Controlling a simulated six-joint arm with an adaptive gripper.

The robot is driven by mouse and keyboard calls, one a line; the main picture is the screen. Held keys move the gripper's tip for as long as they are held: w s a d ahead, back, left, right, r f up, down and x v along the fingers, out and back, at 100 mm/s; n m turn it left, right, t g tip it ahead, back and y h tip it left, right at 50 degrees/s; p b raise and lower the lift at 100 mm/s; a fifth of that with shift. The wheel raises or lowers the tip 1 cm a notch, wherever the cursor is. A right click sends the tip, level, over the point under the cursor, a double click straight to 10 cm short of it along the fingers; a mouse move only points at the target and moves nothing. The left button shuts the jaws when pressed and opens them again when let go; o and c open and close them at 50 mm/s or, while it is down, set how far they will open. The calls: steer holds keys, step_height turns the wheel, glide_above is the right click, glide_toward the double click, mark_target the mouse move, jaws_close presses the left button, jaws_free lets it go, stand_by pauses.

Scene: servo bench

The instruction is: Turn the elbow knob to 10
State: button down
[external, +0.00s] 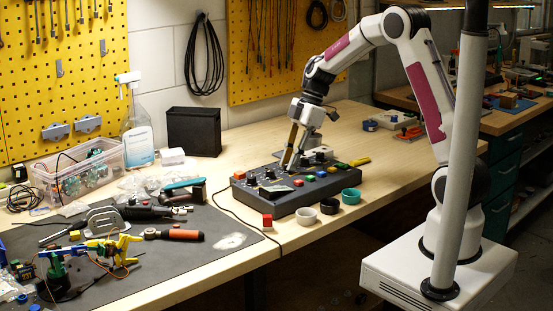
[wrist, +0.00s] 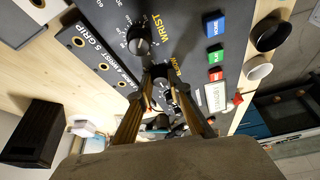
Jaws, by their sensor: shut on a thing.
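The dark control box (external: 318,197) stands on the wooden bench, with knobs and coloured buttons on top. In the wrist view, the black wrist knob (wrist: 139,41) shows clearly beside its "WRIST" label. Just below it is a second label, partly covered, that seems to read "ELBOW". The elbow knob (wrist: 163,88) is mostly hidden between my fingertips. My gripper (external: 287,164) points down onto the box top and is shut around this knob; it also fills the lower middle of the wrist view (wrist: 161,84). The elbow pointer and its scale number cannot be read.
White (external: 306,217), black (external: 329,206) and teal (external: 350,196) cups stand along the box's front. A red cube (external: 267,220) is near its front left corner. A dark mat (external: 200,262) with tools lies left. A black bin (external: 193,132) stands behind.

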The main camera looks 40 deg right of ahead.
steer(key=shift+n, duration=0.3)
steer(key=shift+w+n+g, duration=0.1)
steer(key=shift+n+g, duration=0.4)
steer(key=shift+n, duration=0.7)
steer(key=shift+w+n+g, duration=0.1)
steer(key=shift+n+g, duration=0.4)
steer(key=shift+n, duration=0.7)
steer(key=c, duration=1.9)
jaws_free()
steer(key=shift+r, duration=0.1)
steer(key=shift+v, duration=5.9)
steer(key=shift+w+a, duration=0.1)
steer(key=shift+a, duration=0.05)
